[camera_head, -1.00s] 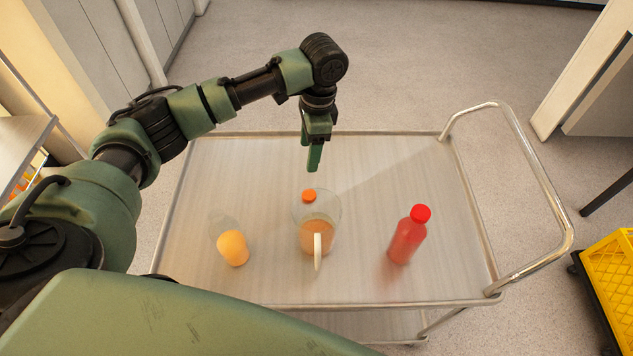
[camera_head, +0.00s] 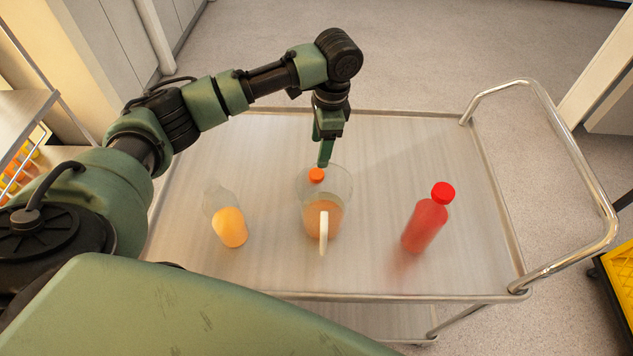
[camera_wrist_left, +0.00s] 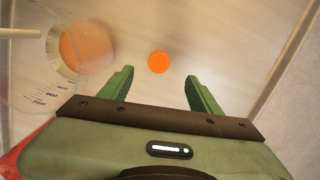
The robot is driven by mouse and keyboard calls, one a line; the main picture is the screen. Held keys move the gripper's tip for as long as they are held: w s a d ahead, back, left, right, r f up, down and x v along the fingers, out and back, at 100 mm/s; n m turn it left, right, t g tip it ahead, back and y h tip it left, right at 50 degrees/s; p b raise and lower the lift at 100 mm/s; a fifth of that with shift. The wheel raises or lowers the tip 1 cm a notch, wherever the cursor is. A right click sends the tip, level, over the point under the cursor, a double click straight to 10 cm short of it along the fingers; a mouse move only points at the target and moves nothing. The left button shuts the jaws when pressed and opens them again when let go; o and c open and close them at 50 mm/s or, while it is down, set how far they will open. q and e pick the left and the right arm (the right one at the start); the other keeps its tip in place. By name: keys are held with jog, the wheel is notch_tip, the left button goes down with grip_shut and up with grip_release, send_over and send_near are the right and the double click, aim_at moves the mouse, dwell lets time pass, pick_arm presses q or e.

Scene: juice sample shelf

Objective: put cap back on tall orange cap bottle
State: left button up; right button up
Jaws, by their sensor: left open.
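An orange cap (camera_head: 316,176) lies on the cart top, just behind a clear jug. It also shows in the left wrist view (camera_wrist_left: 158,61) as a round disc. My left gripper (camera_head: 325,155) points down above and behind the cap. In the left wrist view my left gripper (camera_wrist_left: 160,82) is open and empty, and the cap shows between and slightly ahead of its fingertips. A clear bottle without a cap (camera_head: 230,226) stands at the left of the cart, partly filled with orange juice. My right gripper is not in view.
The clear jug (camera_head: 342,190), with a pale handle and some orange liquid, stands close to the cap; it also shows in the left wrist view (camera_wrist_left: 50,95). A red bottle with a red cap (camera_head: 427,222) stands to the right. The cart top (camera_head: 260,150) is otherwise clear.

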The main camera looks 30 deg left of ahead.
pick_arm(q)
jog(key=shift+f, duration=0.5)
jog(key=shift+a+f, duration=0.15)
jog(key=shift+f, duration=1.1)
jog(key=shift+f, duration=0.1)
jog(key=f, duration=0.3)
jog(key=f+p, duration=0.1)
jog(key=f, duration=0.1)
jog(key=shift+s+a, duration=0.1)
jog(key=shift+s, duration=0.2)
grip_shut()
